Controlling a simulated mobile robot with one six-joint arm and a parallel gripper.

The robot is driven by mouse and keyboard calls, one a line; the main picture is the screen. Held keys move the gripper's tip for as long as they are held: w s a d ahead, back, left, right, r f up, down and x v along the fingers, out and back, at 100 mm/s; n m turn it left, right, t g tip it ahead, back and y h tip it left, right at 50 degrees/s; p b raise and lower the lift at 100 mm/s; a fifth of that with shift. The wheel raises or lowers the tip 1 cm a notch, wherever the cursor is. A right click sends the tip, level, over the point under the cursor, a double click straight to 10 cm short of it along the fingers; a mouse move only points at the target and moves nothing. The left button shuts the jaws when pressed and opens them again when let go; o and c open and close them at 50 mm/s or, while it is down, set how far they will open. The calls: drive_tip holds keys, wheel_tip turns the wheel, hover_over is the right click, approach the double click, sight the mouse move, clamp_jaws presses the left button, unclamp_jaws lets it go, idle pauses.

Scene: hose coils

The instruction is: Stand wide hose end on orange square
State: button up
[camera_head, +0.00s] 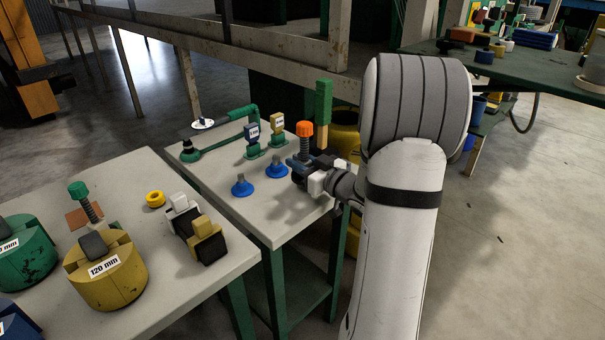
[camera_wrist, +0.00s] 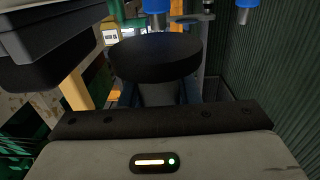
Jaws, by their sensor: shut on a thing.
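My gripper (camera_head: 300,172) is over the small middle table, shut on a dark piece. An orange cap on a dark ribbed neck (camera_head: 306,146) rises upright just above the jaws; I cannot tell for sure whether it belongs to the held piece. In the wrist view a black round disc (camera_wrist: 155,56) tops a grey cylinder (camera_wrist: 157,93) between the fingers. My gripper is well right of the square.
A green drum (camera_head: 22,262) stands left of the yellow one. A yellow ring (camera_head: 155,199) and two blocks, white (camera_head: 182,208) and yellow (camera_head: 207,238), sit on the left table. Blue cones (camera_head: 242,187), tagged stands (camera_head: 252,137) and a green post (camera_head: 323,115) stand around my gripper.

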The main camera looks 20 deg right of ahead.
drive_tip(key=shift+f, duration=1.55)
drive_tip(key=shift+f, duration=0.1)
drive_tip(key=shift+f+b, duration=0.15)
drive_tip(key=shift+b, duration=0.25)
drive_tip(key=o, duration=1.1)
drive_tip(key=shift+p, duration=0.3)
